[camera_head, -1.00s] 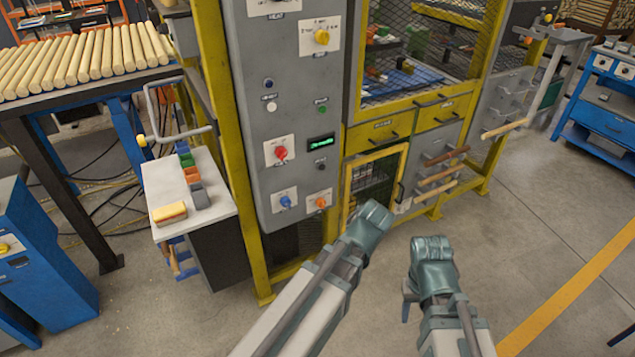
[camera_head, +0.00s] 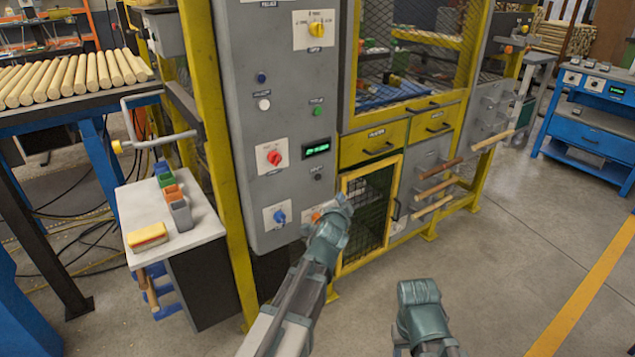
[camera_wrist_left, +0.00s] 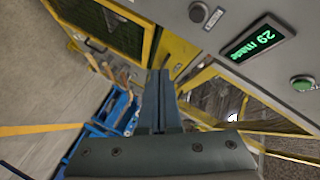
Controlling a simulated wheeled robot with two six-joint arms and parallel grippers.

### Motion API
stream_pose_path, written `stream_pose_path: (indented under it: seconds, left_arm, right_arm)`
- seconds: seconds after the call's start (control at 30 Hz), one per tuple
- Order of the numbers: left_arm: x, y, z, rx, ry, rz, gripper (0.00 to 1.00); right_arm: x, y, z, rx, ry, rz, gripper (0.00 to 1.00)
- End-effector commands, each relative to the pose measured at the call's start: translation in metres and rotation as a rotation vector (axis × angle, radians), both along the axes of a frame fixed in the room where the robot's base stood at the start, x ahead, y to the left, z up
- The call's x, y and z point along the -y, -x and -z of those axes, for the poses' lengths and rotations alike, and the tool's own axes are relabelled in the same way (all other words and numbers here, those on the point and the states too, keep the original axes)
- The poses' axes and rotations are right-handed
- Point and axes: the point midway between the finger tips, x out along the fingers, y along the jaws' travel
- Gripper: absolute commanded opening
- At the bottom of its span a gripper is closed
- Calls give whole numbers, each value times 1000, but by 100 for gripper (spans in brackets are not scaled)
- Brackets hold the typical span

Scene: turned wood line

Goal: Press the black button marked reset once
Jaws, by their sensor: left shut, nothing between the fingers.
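The grey control panel (camera_head: 285,130) stands ahead. A small black button (camera_head: 318,173) is on it, just below the green-lit display (camera_head: 316,150); its lettering is too small to read. In the left wrist view a dark round button (camera_wrist_left: 198,12) with a small label beside it shows at the top, near the display (camera_wrist_left: 257,40). My left gripper (camera_head: 342,203) is shut and empty, below and right of the button in the head view, apparently apart from it. My right gripper (camera_head: 418,290) is low in front of the cabinet; its fingers do not show clearly.
A red knob (camera_head: 274,157), a blue knob (camera_head: 279,216) and a green button (camera_head: 317,110) are nearby on the panel. An orange knob (camera_head: 315,214) sits beside my left gripper. A yellow-framed mesh door (camera_head: 343,262) and wooden handles (camera_head: 438,188) are to the right.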

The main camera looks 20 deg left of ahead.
Motion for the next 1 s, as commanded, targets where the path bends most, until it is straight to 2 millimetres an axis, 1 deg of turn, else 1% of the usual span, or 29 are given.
stream_pose_path:
  seconds: [0.2,0.33,0.73,1.0]
  left_arm:
    - [-1,-1,0,-1,2,-1,0]
    - [-6,-6,0,-2,3,-1,0]
    - [-48,-38,0,-2,3,-4,0]
    - [-65,-52,0,-2,4,-3,0]
  right_arm:
    - [0,0,0,0,0,0,50]
    - [0,0,0,0,0,0,50]
    - [0,0,0,0,0,0,50]
    - [0,0,0,0,0,0,50]
